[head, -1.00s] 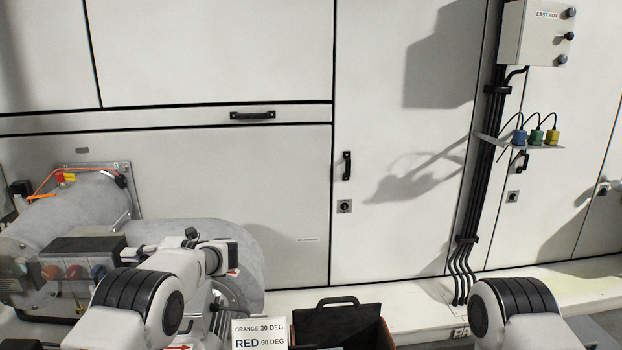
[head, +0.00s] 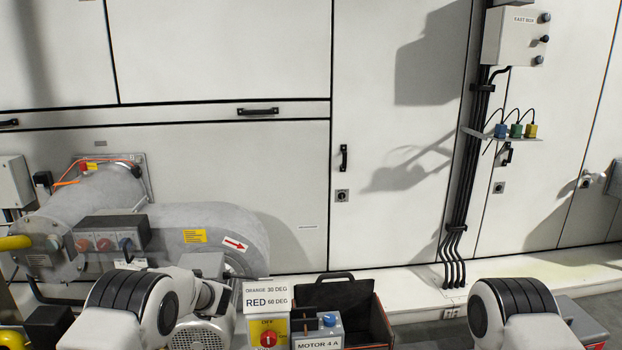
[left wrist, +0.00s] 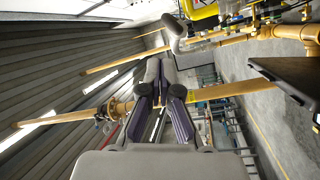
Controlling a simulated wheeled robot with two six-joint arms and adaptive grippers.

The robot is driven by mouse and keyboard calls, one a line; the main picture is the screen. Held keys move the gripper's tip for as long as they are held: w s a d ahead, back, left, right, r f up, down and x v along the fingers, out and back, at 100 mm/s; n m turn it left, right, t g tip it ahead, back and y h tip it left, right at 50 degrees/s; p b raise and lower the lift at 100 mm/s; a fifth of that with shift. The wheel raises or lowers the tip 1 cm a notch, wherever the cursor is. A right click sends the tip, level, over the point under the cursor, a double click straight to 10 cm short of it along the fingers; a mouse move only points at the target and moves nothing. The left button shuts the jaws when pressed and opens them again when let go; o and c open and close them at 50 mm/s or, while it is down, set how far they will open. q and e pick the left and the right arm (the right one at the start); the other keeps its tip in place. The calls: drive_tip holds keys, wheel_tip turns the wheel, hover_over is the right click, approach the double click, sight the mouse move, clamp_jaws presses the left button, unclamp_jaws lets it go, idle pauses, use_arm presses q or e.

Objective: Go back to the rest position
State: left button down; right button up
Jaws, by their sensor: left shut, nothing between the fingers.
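My left gripper (left wrist: 161,75) shows in the left wrist view, its two fingers together and empty. It points into open space, with yellow pipes and a corrugated wall behind it. In the head view my left arm (head: 135,305) is folded at the lower left, and its gripper cannot be seen. My right arm (head: 515,312) shows only a joint at the lower right; its gripper is out of view.
A grey burner (head: 215,225) stands at the left. A sign (head: 266,299), a red and yellow switch (head: 268,336), a motor box (head: 318,338) and an open case (head: 375,322) are at lower centre. The east box (head: 516,37) hangs upper right.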

use_arm(q)
drive_tip(key=s+d+f+m+t+h, duration=0.1)
drive_tip(key=s+f+m+t+h, duration=0.15)
drive_tip(key=f+m, duration=0.45)
drive_tip(key=s+d+f+m+t+h, duration=0.1)
drive_tip(key=f+m+t+h, duration=0.3)
drive_tip(key=f+m, duration=0.3)
drive_tip(key=s+d+f+m+g+h, duration=0.2)
drive_tip(key=s+d+f+m+h, duration=0.15)
drive_tip(key=s+f, duration=0.4)
drive_tip(key=s+d+f+m+g+h, duration=0.1)
drive_tip(key=s+d+f+m+h, duration=0.3)
drive_tip(key=s+f, duration=0.4)
drive_tip(key=s+d+f+m+g+h, duration=0.1)
drive_tip(key=s+d+m+g+h, duration=0.2)
drive_tip(key=s, duration=1.1)
drive_tip(key=s+d+m+g+h, duration=0.25)
drive_tip(key=s+m+g, duration=0.2)
drive_tip(key=s, duration=0.95)
wheel_tip(320, 180, down, 10)
drive_tip(key=b, duration=1.1)
wheel_tip(320, 180, up, 25)
drive_tip(key=p, duration=2.6)
drive_tip(key=shift+d+n+g+y, duration=0.3)
drive_tip(key=shift+d+n+y, duration=0.1)
drive_tip(key=shift+d+y, duration=0.05)
drive_tip(key=shift+s+r, duration=0.1)
drive_tip(key=shift+s, duration=0.1)
